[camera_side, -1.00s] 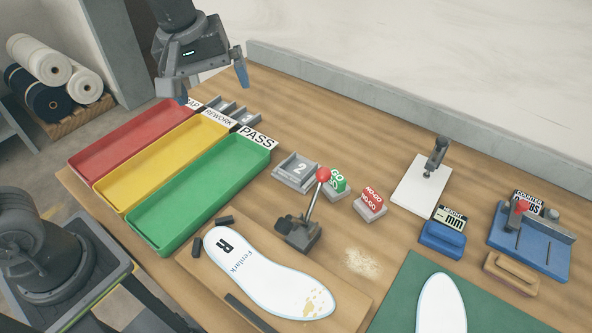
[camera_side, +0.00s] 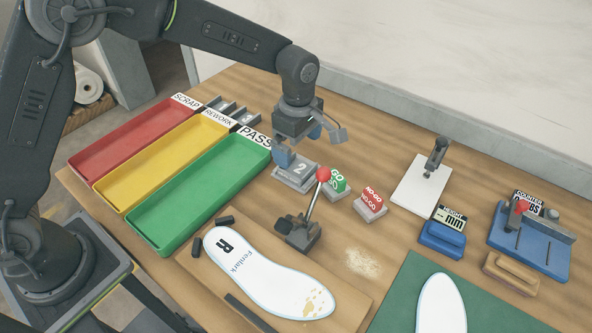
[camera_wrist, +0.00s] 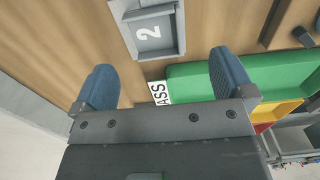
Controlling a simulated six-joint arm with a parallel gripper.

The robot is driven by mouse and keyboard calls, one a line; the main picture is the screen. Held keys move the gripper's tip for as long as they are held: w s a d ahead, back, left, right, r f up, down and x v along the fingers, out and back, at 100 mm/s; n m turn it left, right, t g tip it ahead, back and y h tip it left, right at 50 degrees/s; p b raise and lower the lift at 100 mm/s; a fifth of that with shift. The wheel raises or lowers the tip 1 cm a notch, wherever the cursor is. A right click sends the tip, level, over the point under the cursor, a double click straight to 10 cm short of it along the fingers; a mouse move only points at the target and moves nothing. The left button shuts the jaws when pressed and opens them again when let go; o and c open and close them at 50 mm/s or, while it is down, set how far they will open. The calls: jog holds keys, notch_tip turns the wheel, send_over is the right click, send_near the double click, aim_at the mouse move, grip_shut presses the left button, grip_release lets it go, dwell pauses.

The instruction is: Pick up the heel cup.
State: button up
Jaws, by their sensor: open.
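I cannot make out a heel cup for certain in either view. My gripper (camera_side: 300,145) is open and hangs over the grey tray marked 2 (camera_side: 291,184), near the PASS label. In the wrist view my gripper (camera_wrist: 163,82) shows two blue fingers spread wide with nothing between them. The grey tray (camera_wrist: 158,51) lies ahead of the fingers there, and no loose object shows in its visible part. A white insole (camera_side: 265,272) lies on a wooden board by a red-knobbed lever clamp (camera_side: 302,232).
Red (camera_side: 130,141), yellow (camera_side: 160,160) and green (camera_side: 200,195) bins stand at left. GO (camera_side: 336,181) and NO-GO (camera_side: 370,207) blocks sit right of the tray. A white plate with a gauge (camera_side: 420,187) stands farther right. Bare tabletop lies behind these blocks.

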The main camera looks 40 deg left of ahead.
aim_at(297, 171)
jog(key=f, duration=0.7)
jog(key=shift+w+a+f, duration=0.15)
jog(key=shift+w+a, duration=0.2)
jog(key=c, duration=0.9)
